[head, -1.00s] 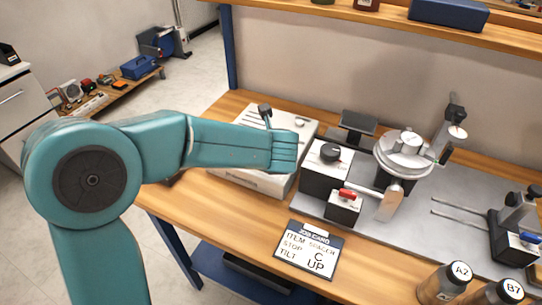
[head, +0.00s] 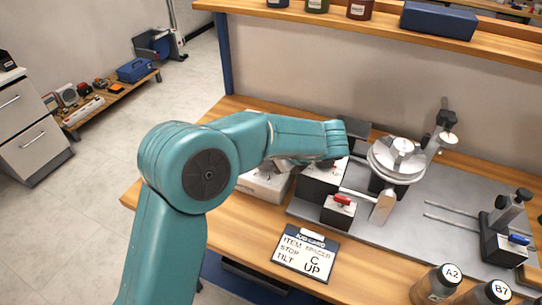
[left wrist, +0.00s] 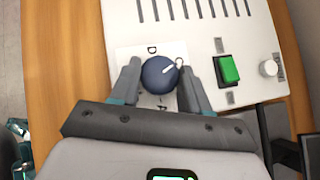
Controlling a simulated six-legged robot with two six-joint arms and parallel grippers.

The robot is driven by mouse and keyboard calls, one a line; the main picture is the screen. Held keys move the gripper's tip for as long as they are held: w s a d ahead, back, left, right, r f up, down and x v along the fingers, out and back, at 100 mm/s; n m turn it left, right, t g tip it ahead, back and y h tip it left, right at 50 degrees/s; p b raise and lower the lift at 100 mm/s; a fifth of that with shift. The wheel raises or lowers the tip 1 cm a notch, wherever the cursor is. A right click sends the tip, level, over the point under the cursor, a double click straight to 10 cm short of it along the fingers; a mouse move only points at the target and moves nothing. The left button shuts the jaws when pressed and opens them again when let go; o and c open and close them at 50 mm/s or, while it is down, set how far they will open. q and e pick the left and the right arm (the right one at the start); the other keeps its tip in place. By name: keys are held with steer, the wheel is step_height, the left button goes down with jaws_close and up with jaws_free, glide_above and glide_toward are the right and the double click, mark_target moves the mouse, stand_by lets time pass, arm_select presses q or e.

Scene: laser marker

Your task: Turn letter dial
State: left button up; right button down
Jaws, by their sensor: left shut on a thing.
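In the left wrist view a round dark blue dial (left wrist: 158,76) with a white pointer line sits on a white plate with letters, a D and an A among them. The pointer is aimed to the upper right, and a small ring mark lies beside its end. My left gripper (left wrist: 161,70) is shut on the dial, one finger on each side. In the head view my left arm hides the fingers and the dial. A job card (head: 306,252) on the table reads ITEM SPACER, STOP C, TILT UP. My right gripper is not in view.
The dial's white panel has several dark slots, a green switch (left wrist: 229,69) and a small pale knob (left wrist: 269,68). In the head view a red switch (head: 343,200), a round metal fixture (head: 396,157) and jars marked A2 (head: 436,284) and B7 (head: 488,293) stand to the right.

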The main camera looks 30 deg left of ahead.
arm_select(q)
steer(key=shift+w+r, duration=0.1)
steer(key=shift+r, duration=0.05)
stand_by(0.4)
steer(key=o, duration=1.1)
steer(key=shift+c, duration=0.2)
steer(key=p+v, duration=0.1)
steer(key=v, duration=1.5)
steer(key=shift+d, duration=0.2)
steer(key=shift+w+r, duration=0.1)
steer(key=shift+w, duration=0.05)
step_height(320, 180, up, 7)
steer(key=p, duration=0.6)
